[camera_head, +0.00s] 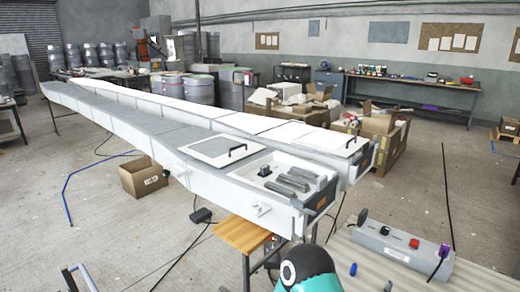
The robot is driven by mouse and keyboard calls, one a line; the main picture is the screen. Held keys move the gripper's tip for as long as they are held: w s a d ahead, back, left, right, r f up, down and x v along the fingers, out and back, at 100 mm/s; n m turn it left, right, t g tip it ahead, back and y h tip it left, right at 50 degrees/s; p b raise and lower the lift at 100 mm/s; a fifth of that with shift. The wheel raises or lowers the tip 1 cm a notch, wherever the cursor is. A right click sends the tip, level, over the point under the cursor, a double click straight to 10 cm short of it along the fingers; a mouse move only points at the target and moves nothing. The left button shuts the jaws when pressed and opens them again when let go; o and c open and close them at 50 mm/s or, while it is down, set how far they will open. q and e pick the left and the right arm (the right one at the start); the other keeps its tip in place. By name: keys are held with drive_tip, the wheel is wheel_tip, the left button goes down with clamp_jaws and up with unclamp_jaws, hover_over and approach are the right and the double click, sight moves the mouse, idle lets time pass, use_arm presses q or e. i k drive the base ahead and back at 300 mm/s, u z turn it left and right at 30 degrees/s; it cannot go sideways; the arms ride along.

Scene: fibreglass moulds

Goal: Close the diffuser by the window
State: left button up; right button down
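I cannot pick out a diffuser or a window. A long white mould (245,190) runs from the front middle to the back left. At its near end an open recess (270,168) holds dark grey blocks (292,183). A pale square panel with a black handle (216,149) lies on top just behind the recess. A grey control box (403,249) with a red button and a purple part stands at the front right. A teal and black rounded body (308,270), cut off at the bottom edge, may be mine. Neither gripper can be made out.
An open cardboard box (143,179) stands on the floor left of the mould. A wooden-topped stool (241,234) stands by its near end. Cables cross the floor. Cartons (378,125) and a long workbench (415,85) stand at the back right. Drums line the back left.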

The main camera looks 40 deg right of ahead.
sight(220, 151)
drive_tip(key=k, duration=0.7)
drive_tip(key=z, duration=0.6)
drive_tip(key=i, duration=0.8)
drive_tip(key=z, duration=0.1)
